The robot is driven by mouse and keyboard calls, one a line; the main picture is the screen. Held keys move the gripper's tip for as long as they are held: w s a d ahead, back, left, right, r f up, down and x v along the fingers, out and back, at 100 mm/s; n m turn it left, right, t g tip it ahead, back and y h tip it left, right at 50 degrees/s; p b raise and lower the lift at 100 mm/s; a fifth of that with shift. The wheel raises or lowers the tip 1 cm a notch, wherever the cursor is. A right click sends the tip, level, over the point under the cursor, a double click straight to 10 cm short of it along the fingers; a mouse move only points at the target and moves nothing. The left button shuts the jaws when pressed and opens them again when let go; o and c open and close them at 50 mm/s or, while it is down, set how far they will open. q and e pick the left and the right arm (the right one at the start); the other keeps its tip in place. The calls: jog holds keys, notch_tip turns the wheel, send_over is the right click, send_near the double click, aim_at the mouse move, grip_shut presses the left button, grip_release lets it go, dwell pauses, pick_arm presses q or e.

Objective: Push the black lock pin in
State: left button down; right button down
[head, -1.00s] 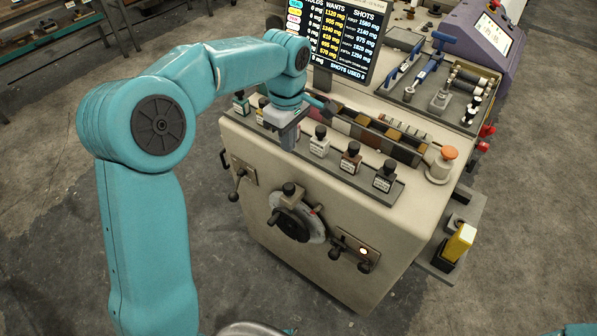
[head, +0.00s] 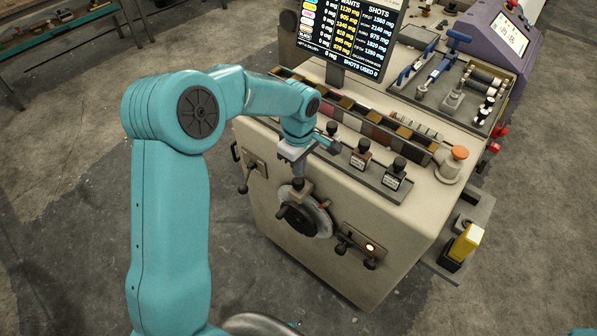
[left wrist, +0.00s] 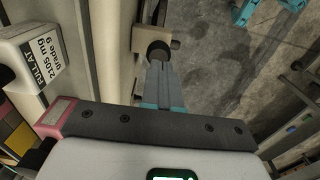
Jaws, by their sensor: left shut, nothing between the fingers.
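The black lock pin (head: 298,186) appears to be the round black knob at the top of the dial (head: 304,218) on the cabinet's front face. In the left wrist view it looks like the dark round cap (left wrist: 158,50) on a beige bracket. My left gripper (head: 297,173) is shut and empty, its fingertips just above the knob. In the left wrist view the closed fingers (left wrist: 157,68) point at the cap and overlap its lower edge. I cannot tell whether they touch it. My right gripper is not in view.
Black-capped bottles (head: 360,155) stand along the cabinet's front top edge, close to my left wrist. A small lever (head: 247,178) is left of the dial. A lit switch panel (head: 365,246) is to its right. An orange button (head: 459,153) sits at the right corner.

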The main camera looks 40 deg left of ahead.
aim_at(298, 182)
pick_arm(q)
jog(key=shift+f, duration=1.5)
notch_tip(298, 182, down, 2)
jog(key=b, duration=0.2)
jog(key=shift+f+b, duration=0.2)
jog(key=shift+b, duration=0.15)
jog(key=shift+s+r, duration=0.1)
jog(key=shift+r, duration=0.05)
